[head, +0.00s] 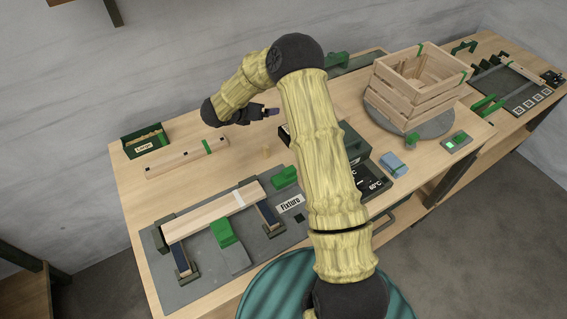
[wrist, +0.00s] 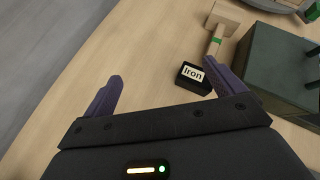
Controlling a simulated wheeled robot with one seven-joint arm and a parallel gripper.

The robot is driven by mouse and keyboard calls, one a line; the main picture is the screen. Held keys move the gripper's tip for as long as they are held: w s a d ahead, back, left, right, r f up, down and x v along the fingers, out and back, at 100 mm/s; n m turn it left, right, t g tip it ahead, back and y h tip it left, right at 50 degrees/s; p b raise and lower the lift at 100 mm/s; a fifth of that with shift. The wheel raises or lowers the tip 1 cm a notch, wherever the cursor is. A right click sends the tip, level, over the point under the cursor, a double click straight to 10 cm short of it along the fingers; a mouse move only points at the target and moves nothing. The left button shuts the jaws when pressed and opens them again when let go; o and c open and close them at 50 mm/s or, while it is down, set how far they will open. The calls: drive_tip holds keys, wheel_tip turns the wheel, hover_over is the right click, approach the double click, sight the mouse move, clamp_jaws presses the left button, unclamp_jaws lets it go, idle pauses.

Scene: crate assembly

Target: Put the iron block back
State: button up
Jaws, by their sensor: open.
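A small black block with a white label reading "Iron" (wrist: 193,77) sits on the wooden tabletop in the wrist view. It is just left of my gripper's right finger in that picture; I cannot tell whether they touch. My gripper (wrist: 163,76) is open, with its two dark purple fingers spread and nothing held between them. In the head view my gripper (head: 271,112) is over the back part of the bench, left of my upper arm. I cannot make out the iron block clearly in the head view, where my arm covers part of the bench.
A wooden mallet with a green band (wrist: 216,42) and a dark green box (wrist: 275,70) are close by. A fixture board (head: 180,290) fills the front left. A slatted crate (head: 400,105) stands on a round grey plate at right. A blue-grey block (head: 393,163) lies before it.

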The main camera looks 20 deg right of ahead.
drive_tip(key=s+a+r+n+t+y, duration=0.25)
drive_tip(key=a+r+n+y, duration=0.2)
drive_tip(key=n, duration=0.75)
drive_tip(key=s+a+r+n+t+y, duration=0.1)
drive_tip(key=s+a+r+n+y, duration=0.3)
drive_tip(key=n, duration=0.8)
drive_tip(key=s+d+n+g, duration=0.3)
drive_tip(key=s+n+g, duration=0.1)
drive_tip(key=s+n, duration=0.6)
drive_tip(key=s+d+n+g, duration=0.3)
drive_tip(key=s+n, duration=0.7)
drive_tip(key=s, duration=0.6)
drive_tip(key=shift+s+d+g, duration=0.15)
drive_tip(key=shift+g, duration=0.2)
drive_tip(key=shift+y, duration=0.25)
